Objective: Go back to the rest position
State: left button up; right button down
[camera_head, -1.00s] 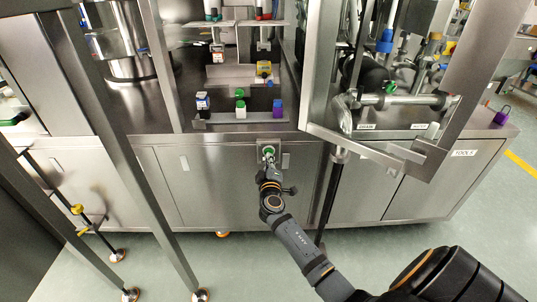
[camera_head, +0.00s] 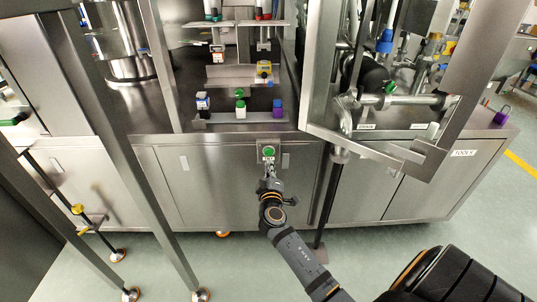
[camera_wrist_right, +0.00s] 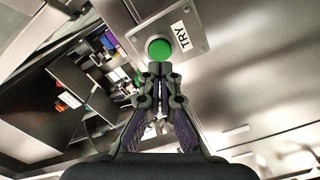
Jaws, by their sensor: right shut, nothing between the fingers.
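My right gripper (camera_head: 268,166) is shut and empty, just below and in front of a green button (camera_head: 268,151) on a small plate on the steel cabinet front. In the right wrist view the closed fingertips (camera_wrist_right: 160,68) appear just under the green button (camera_wrist_right: 159,49), beside a "TRY" label (camera_wrist_right: 181,35). In the head view the button's face is uncovered and a small gap shows below it. My right arm reaches up from the lower right. My left gripper is out of view.
Small bottles with white, green and purple caps (camera_head: 240,107) stand on a rack above the button. A steel frame post (camera_head: 321,70) and slanted lower bar stand to the right. A dark leg (camera_head: 326,200) runs beside my right arm. Open floor lies in front.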

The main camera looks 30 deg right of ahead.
dwell(0.3)
jog(key=s+a+f+m+g+y, duration=0.15)
jog(key=s+f+g, duration=0.4)
jog(key=f, duration=0.85)
jog(key=s+a+f+m+g+y, duration=0.1)
jog(key=s+f+g+y, duration=0.15)
jog(key=s+f, duration=0.8)
jog(key=s+a+f+m+g+y, duration=0.1)
jog(key=s+a+f+g+y, duration=0.15)
jog(key=s+f, duration=0.55)
jog(key=s+a+f+m+g+y, duration=0.2)
jog(key=s+a+f+g, duration=0.15)
jog(key=s+f, duration=0.5)
pick_arm(q)
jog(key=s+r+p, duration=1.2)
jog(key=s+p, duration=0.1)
jog(key=p, duration=0.8)
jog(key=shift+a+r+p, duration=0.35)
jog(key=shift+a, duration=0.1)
pick_arm(e)
jog(key=s+r, duration=0.4)
jog(key=s, duration=0.4)
jog(key=s+r, duration=0.4)
jog(key=s, duration=0.4)
jog(key=shift+r, duration=0.4)
